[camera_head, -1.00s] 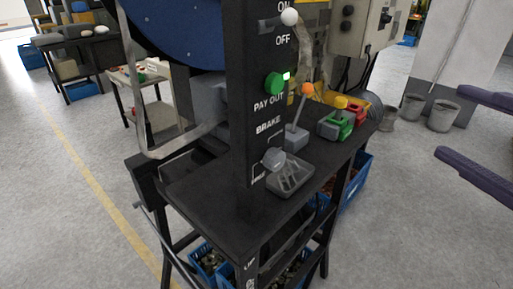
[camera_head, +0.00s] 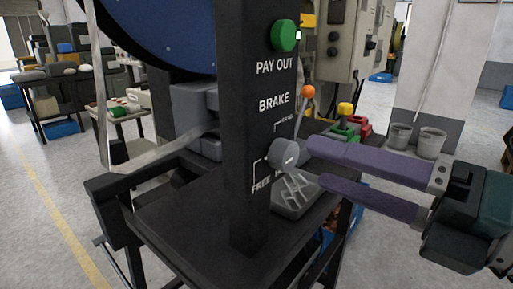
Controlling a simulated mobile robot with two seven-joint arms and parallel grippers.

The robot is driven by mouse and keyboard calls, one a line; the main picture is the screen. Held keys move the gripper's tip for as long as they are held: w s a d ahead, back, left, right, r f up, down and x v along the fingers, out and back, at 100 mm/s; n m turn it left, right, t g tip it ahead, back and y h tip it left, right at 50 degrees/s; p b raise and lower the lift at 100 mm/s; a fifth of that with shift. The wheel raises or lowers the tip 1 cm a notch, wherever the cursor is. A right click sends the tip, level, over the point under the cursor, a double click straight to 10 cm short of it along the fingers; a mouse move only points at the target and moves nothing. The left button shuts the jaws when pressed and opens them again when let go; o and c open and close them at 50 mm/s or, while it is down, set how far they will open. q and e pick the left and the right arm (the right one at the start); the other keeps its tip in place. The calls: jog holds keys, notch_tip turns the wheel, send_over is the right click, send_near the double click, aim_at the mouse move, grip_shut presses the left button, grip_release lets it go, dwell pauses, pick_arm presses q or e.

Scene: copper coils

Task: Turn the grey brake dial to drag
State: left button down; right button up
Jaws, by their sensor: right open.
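The grey brake dial (camera_head: 284,153) sits on the black post (camera_head: 243,110), below the BRAKE lettering. Small labels stand around it: FREE at its lower left and a smaller word at its upper right, too small to read surely. A light mark shows on the dial's face. My right gripper (camera_head: 314,163) comes in from the right with two purple fingers spread apart. Its upper fingertip is close to the dial's right side and the lower one is below and right of it. I cannot tell whether either touches. My left gripper is not in view.
A green PAY OUT button (camera_head: 285,36) is above on the post. A grey tray (camera_head: 296,196) lies on the black bench (camera_head: 180,225) under the dial. Behind are an orange-knobbed lever (camera_head: 308,92) and green and red blocks. Grey buckets (camera_head: 431,143) stand at right.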

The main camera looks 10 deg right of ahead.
aim_at(293, 155)
jog(key=shift+p+x, duration=0.35)
jog(key=shift+x, duration=1.6)
grip_shut()
